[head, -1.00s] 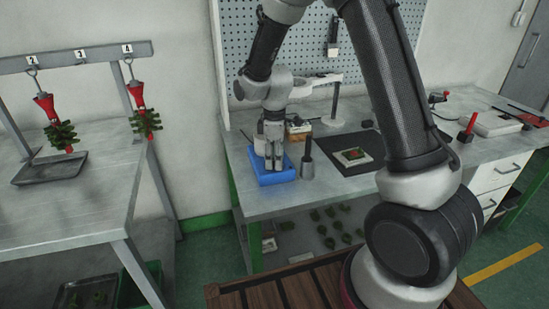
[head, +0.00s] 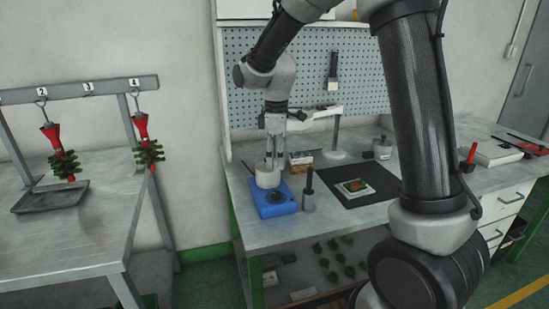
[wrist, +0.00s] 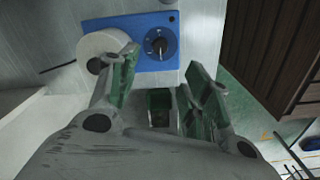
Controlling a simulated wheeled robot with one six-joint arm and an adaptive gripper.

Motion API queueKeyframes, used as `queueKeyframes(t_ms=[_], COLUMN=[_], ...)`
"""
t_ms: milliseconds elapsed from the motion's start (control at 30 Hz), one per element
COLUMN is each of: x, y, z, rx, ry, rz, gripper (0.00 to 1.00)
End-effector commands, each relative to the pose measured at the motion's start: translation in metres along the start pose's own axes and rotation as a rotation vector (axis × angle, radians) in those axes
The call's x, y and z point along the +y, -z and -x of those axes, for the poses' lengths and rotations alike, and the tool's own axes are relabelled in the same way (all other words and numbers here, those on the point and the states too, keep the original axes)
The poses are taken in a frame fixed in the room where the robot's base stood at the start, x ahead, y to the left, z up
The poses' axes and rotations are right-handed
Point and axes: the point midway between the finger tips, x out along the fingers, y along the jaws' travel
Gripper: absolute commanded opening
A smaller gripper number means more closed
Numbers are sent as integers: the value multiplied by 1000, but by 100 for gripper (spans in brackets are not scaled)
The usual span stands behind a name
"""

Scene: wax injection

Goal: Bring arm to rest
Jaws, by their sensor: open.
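My gripper (head: 275,133) hangs pointing down above the blue wax heater (head: 278,204) on the right-hand bench. Its fingers are apart with nothing between them; they also show open in the wrist view (wrist: 160,85). A pale round pot (head: 267,174) sits on the back of the heater, below the fingertips. In the wrist view the blue heater (wrist: 158,45) shows its dial, with the pale pot (wrist: 103,45) at its left. My fingers hide part of the pot there.
A grey holder with a dark tool (head: 309,190) stands right of the heater. A black mat (head: 345,195) carries a framed mould (head: 355,187). A stand (head: 335,140) and pegboard (head: 240,75) are behind. Red-and-green trees (head: 63,160) hang over the left table (head: 110,235).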

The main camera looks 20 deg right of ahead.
Motion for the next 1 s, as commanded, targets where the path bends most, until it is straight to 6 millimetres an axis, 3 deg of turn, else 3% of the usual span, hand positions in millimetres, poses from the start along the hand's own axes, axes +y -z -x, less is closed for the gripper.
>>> queueKeyframes(t_ms=[167,267,333,700,900,1000], x=[-1,-16,-37,-116,-166,-182], y=[-1,-14,-32,-139,-197,-216], z=[0,-11,-8,62,90,100], rx=[-4,-41,-65,19,150,218], ry=[5,39,54,-10,-88,-134], rz=[-99,-245,-377,-892,-1088,-1125], gripper=[49,49,49,49,49,49])
